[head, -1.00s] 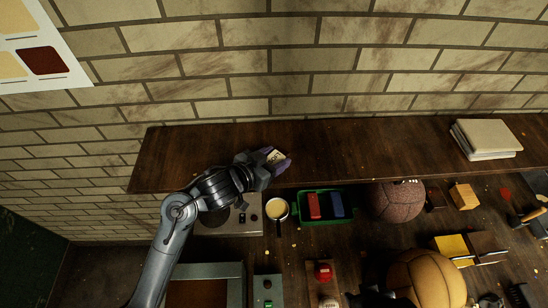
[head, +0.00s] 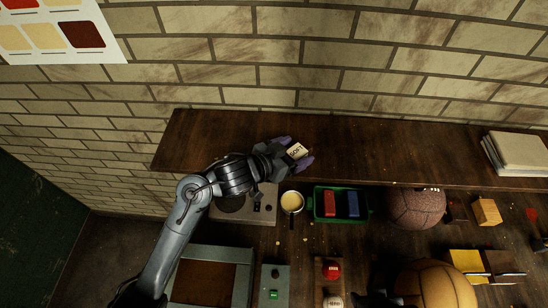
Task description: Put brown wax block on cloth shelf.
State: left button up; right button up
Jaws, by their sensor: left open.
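My left gripper (head: 296,152) is over the long dark wooden shelf (head: 390,145), near its left part. Its purple-tipped fingers are open, on either side of a small cream block with dark lettering (head: 298,151). I cannot tell whether the block rests on the shelf. A stack of folded pale cloths (head: 518,153) lies at the shelf's right end. A small dark brown block (head: 456,209) lies on the bench below, right of the dark brown ball; I cannot tell if it is wax. My right gripper is not clearly in view.
A green tray (head: 312,206) with a red and a blue block stands below the shelf, beside a pan of pale wax (head: 291,202). A dark brown ball (head: 415,208), a tan ball (head: 440,288) and a tan block (head: 486,212) are to the right. The shelf's middle is clear.

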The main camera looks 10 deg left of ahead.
pick_arm(q)
jog(key=p+v, duration=0.1)
jog(key=v, duration=1)
